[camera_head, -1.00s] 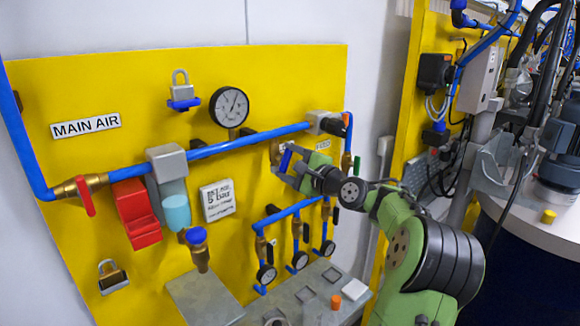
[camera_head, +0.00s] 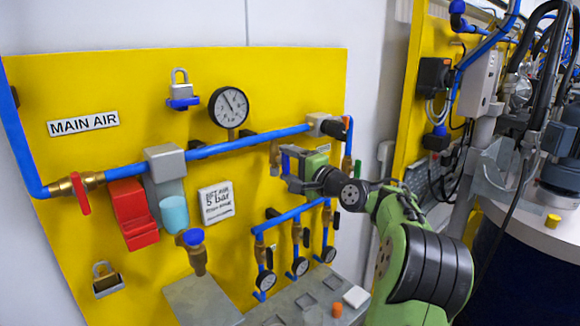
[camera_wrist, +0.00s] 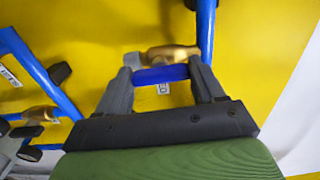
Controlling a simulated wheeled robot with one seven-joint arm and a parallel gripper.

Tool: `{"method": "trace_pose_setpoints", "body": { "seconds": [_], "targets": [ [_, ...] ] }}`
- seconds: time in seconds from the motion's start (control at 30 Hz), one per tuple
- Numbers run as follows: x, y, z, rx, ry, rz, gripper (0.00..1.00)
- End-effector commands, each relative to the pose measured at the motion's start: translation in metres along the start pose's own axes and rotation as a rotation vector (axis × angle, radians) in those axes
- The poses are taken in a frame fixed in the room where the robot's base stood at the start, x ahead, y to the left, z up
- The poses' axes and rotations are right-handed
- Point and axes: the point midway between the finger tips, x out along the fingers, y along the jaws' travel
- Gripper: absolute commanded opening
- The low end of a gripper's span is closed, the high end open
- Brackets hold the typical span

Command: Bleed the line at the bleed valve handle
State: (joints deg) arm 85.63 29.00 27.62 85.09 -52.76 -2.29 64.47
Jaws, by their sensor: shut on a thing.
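The bleed valve handle is a blue bar. In the wrist view the handle (camera_wrist: 162,75) lies crosswise between the two dark fingers of my gripper (camera_wrist: 163,82), in front of a brass valve body (camera_wrist: 170,54). In the head view my gripper (camera_head: 293,163) is at the right part of the yellow panel, shut on the blue handle (camera_head: 286,161), below the blue main pipe. Much of the valve is hidden behind the gripper there.
A round gauge (camera_head: 229,107) hangs above the blue pipe (camera_head: 250,141) on the yellow panel (camera_head: 110,75). Small regulators with gauges (camera_head: 300,265) sit below my gripper. A red-handled valve (camera_head: 80,193) is far left. A grey bench (camera_head: 280,307) is underneath.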

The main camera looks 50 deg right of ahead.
Motion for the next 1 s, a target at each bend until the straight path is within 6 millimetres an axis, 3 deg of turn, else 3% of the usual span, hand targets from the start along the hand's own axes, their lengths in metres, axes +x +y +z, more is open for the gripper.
{"method": "trace_pose_setpoints", "body": {
  "seconds": [0.23, 0.27, 0.4, 0.77, 1.0],
  "targets": [
    [0.000, 0.001, 0.000, -0.002, -0.001, 0.004, 0.38],
    [0.000, 0.001, 0.000, -0.002, -0.001, 0.004, 0.71],
    [0.000, 0.001, 0.000, -0.001, 0.000, 0.003, 0.93],
    [-0.008, 0.001, -0.001, -0.001, 0.003, 0.003, 0.94],
    [-0.069, 0.003, -0.002, -0.001, 0.008, 0.005, 0.94]
  ]
}}
